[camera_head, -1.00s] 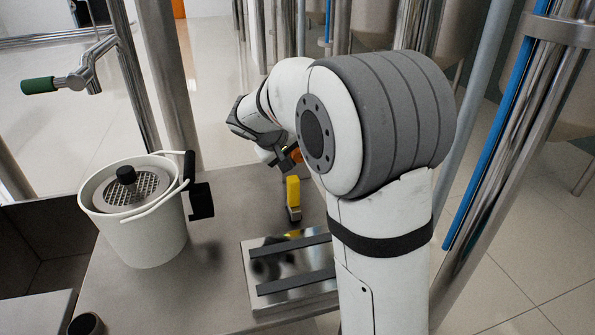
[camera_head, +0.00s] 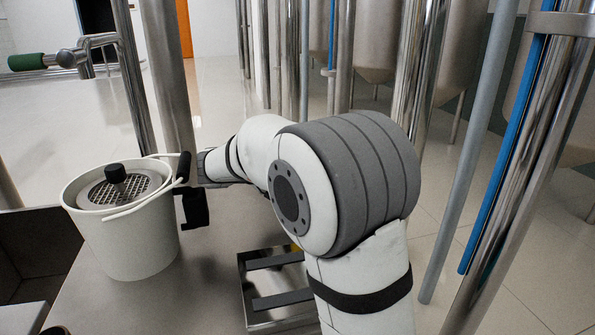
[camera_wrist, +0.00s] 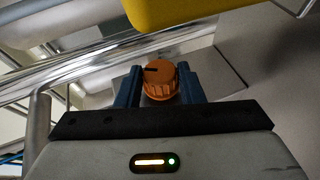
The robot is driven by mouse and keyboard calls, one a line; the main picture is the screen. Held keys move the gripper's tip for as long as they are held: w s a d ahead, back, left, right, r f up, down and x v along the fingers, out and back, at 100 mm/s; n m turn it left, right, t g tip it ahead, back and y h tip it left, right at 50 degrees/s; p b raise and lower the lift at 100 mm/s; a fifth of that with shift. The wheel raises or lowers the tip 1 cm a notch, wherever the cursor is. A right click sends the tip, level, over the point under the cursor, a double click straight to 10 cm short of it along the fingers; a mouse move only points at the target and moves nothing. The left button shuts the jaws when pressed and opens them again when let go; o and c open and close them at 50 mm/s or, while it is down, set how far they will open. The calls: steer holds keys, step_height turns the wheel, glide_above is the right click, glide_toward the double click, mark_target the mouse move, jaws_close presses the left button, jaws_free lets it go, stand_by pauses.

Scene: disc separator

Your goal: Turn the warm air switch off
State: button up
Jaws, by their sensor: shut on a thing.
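An orange ribbed knob (camera_wrist: 160,82) with a dark mark on its top shows in the wrist view. It is the only switch-like thing I see, and no label on it can be read. My gripper (camera_wrist: 159,75) is shut on this knob, with one blue-grey finger on each side. A grey plate-like surface (camera_wrist: 222,78) lies behind the knob.
A yellow part (camera_wrist: 175,12) hangs close above the knob in the wrist view, beside a shiny metal pipe (camera_wrist: 90,62). In the head view a white bucket (camera_head: 125,240) stands left of my arm, and a metal tray with dark strips (camera_head: 255,290) lies on the table.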

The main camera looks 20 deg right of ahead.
stand_by(0.4)
steer(key=o, duration=1)
